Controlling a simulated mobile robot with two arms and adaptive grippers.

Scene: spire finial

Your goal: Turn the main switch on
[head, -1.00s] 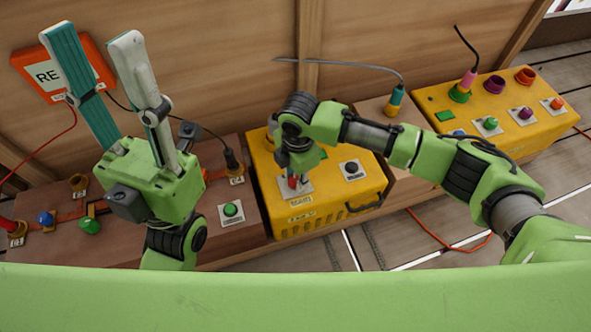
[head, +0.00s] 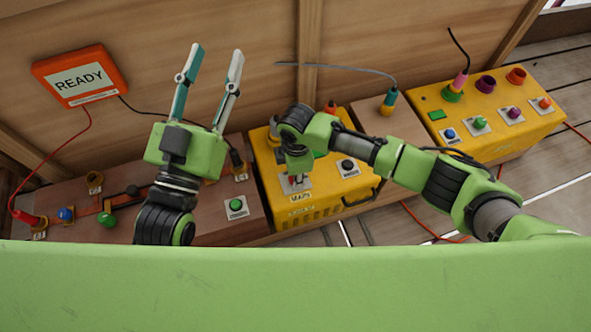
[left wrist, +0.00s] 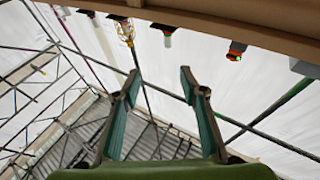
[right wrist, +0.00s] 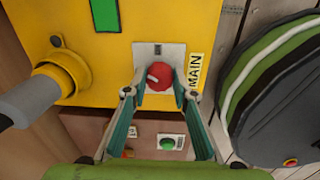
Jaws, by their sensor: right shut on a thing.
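The main switch is a red round knob (right wrist: 160,76) with a white pointer mark, on a light plate beside a yellow MAIN label (right wrist: 195,72). It sits on the yellow box (head: 335,198). My right gripper (right wrist: 160,92) is shut on the knob, one finger on each side. In the head view the right gripper (head: 296,178) mostly hides the knob. The pointer mark lies toward the knob's left in the right wrist view. My left gripper (head: 216,52) is open and empty, raised in front of the wooden wall; its spread fingers also show in the left wrist view (left wrist: 160,75).
An orange READY display (head: 80,78) hangs on the wall at left. A brown bench (head: 215,215) bears a green button (head: 236,206) and cables. Another yellow box (head: 480,100) with several coloured knobs stands at right. A black knob (head: 347,167) is near my right gripper.

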